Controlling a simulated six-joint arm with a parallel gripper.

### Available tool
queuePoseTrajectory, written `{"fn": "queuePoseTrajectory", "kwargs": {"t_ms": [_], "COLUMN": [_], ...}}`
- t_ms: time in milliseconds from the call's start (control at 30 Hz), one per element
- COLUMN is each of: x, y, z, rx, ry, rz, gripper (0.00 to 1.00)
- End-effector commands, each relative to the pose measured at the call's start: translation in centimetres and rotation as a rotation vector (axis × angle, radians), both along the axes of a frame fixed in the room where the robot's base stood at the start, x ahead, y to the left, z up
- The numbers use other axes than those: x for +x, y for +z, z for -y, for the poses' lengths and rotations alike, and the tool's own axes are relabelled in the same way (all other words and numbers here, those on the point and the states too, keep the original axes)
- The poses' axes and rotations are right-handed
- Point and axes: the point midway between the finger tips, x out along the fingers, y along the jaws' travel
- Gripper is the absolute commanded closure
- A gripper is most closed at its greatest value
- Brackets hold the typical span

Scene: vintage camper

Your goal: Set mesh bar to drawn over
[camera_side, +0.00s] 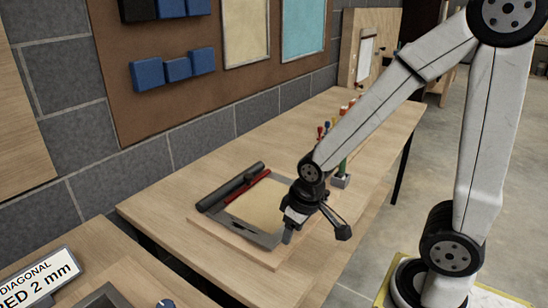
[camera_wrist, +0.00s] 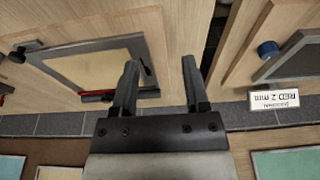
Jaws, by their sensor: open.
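A grey-framed unit with a beige panel (camera_side: 262,208) sits on a wooden board on the bench. A dark roller (camera_side: 228,188) lies along its wall-side edge. A slim red bar (camera_side: 247,186), seemingly the mesh bar, lies beside the roller at that edge, and the panel is bare in front of it. My gripper (camera_side: 291,228) is at the unit's right-hand edge in the side view, away from the red bar. In the wrist view my gripper (camera_wrist: 160,78) is open with nothing between its fingers. The red bar also shows there (camera_wrist: 97,93), left of the fingers, its end partly hidden.
Coloured-handled tools in a holder (camera_side: 341,180) stand on the bench behind my gripper. A sign (camera_side: 40,280) and a blue knob (camera_side: 165,304) are on a nearer bench at lower left. The tiled wall (camera_side: 200,140) runs along the bench's back.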

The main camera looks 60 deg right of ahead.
Motion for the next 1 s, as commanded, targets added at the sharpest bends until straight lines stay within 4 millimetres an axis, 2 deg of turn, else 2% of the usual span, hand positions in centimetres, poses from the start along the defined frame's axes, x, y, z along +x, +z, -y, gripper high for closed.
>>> {"fn": "queuePoseTrajectory", "kwargs": {"t_ms": [33,100,133,267,467,767,1000], "x": [0.0,0.0,0.1,0.7,3.6,10.9,16.5], "y": [0.0,0.0,0.0,0.1,0.5,1.2,1.3], "z": [0.0,0.0,0.0,0.1,0.8,3.0,5.4], "rx": [0.0,0.0,0.0,0.001,0.006,0.009,-0.003], "ry": [0.0,-0.001,-0.002,-0.019,-0.105,-0.346,-0.561], "rz": [0.0,0.0,0.0,-0.002,-0.012,-0.035,-0.042], "gripper": [0.41,0.19,0.13,0.13,0.13,0.13,0.13]}}
